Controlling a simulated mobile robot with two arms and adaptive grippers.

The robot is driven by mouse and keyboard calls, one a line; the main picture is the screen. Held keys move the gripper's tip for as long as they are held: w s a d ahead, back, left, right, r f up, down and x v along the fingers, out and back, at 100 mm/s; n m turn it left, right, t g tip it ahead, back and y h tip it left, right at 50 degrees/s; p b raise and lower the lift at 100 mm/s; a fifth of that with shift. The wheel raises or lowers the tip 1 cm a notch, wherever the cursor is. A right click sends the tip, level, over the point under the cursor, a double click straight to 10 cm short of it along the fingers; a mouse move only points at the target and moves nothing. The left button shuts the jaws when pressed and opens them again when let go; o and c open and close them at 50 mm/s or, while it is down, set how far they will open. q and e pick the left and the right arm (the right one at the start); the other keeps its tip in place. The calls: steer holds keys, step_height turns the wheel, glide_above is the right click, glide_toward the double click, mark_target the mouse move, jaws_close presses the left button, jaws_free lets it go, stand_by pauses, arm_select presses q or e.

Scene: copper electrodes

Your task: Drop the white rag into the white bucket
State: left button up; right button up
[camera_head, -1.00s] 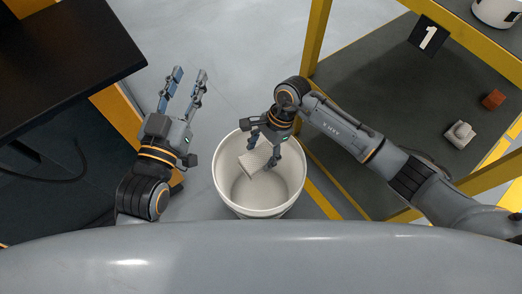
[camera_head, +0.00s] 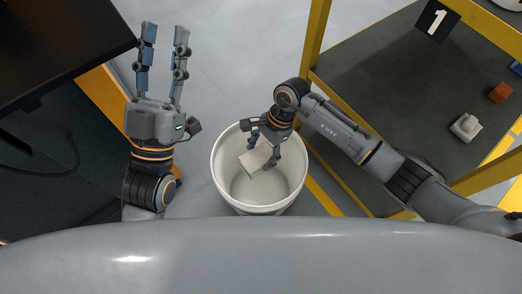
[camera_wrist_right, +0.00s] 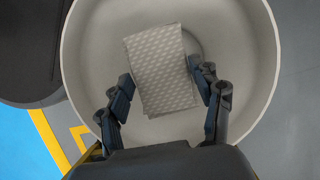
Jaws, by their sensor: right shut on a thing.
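The white bucket (camera_head: 226,192) stands on the floor in the middle of the head view, with its open top facing up. The white rag (camera_head: 254,160) has a dimpled texture and hangs over the bucket's opening. My right gripper (camera_head: 265,156) is over the bucket and shut on the rag. In the right wrist view, the rag (camera_wrist_right: 161,75) sits between the two fingers of my right gripper (camera_wrist_right: 164,84), with the bucket's rim (camera_wrist_right: 270,60) around it. My left gripper (camera_head: 164,40) is open and empty, left of the bucket, with its fingers pointing away.
A yellow-framed shelf (camera_head: 370,75) with a dark top stands on the right. It carries a number 1 sign (camera_head: 436,19), a whitish lumpy object (camera_head: 466,127) and a reddish-brown block (camera_head: 500,93). A black table (camera_head: 60,40) stands at the left. Grey floor lies beyond the bucket.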

mark_target(255, 159)
arm_select(q)
steer(key=shift+s+r, duration=0.15)
arm_select(e)
steer(key=o, duration=1.1)
step_height(255, 159, up, 4)
steer(key=shift+f+p, duration=0.15)
steer(key=shift+p, duration=1.1)
step_height(255, 159, up, 3)
steer(key=shift+p, duration=0.95)
arm_select(q)
step_height(255, 159, down, 18)
steer(key=w+a+g+y, duration=0.2)
steer(key=g+y, duration=0.1)
steer(key=g, duration=0.8)
steer(key=shift+w+g+y, duration=0.3)
steer(key=shift+g+y, duration=0.1)
